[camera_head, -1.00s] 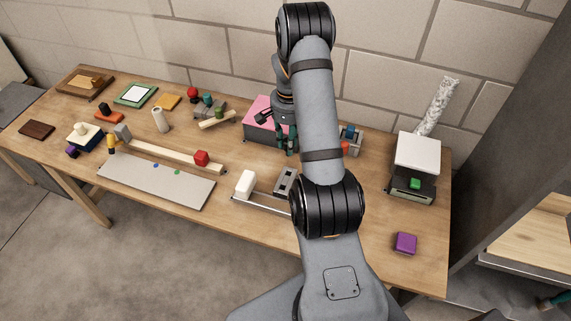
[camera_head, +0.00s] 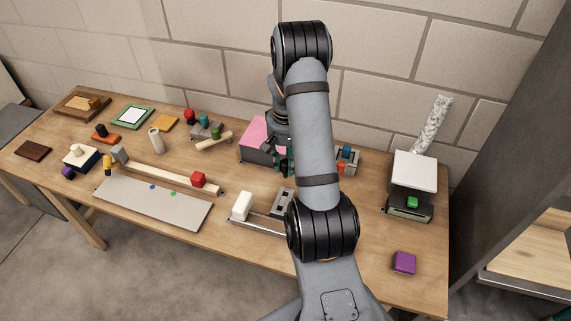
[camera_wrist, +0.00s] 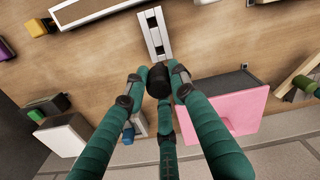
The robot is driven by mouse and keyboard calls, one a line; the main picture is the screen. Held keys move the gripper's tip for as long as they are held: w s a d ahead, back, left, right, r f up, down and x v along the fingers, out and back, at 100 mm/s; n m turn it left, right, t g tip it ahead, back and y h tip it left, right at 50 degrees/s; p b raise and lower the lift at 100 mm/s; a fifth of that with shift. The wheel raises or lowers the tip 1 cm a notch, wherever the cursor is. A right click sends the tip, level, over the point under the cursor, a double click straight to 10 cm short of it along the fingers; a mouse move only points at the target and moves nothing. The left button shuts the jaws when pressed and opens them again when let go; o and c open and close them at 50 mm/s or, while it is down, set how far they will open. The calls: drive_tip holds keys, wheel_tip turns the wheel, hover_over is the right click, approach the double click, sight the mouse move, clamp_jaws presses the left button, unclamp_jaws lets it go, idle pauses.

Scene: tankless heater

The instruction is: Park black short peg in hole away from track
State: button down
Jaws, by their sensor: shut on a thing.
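The black short peg (camera_wrist: 158,80) shows in the wrist view, clasped between the teal fingers of my gripper (camera_wrist: 157,86). My gripper is shut on it. In the head view my gripper (camera_head: 284,162) is partly hidden by my arm beside the pink box, and the peg cannot be made out. A narrow grey block (camera_wrist: 154,32) with dark square openings lies just beyond the peg in the wrist view. It appears to be the grey slotted block (camera_head: 281,203) in the head view. I cannot tell the peg's height above the table.
The pink-topped box (camera_wrist: 235,110) is close beside my gripper. A white block (camera_head: 242,205) stands on a metal rail (camera_head: 262,227). A white-topped device (camera_head: 413,175) and a purple cube (camera_head: 404,263) are on the right. Bare table lies between them and my arm.

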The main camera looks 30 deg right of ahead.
sight(285, 177)
drive_tip(key=shift+f+b, duration=2.2)
drive_tip(key=shift+f, duration=0.35)
drive_tip(key=shift+f, duration=0.1)
drive_tip(key=shift+f+b, duration=1.6)
drive_tip(key=shift+b, duration=0.25)
drive_tip(key=shift+f+b, duration=1.8)
drive_tip(key=shift+b, duration=0.05)
idle(0.8)
drive_tip(key=c, duration=1.4)
unclamp_jaws()
drive_tip(key=shift+o, duration=0.2)
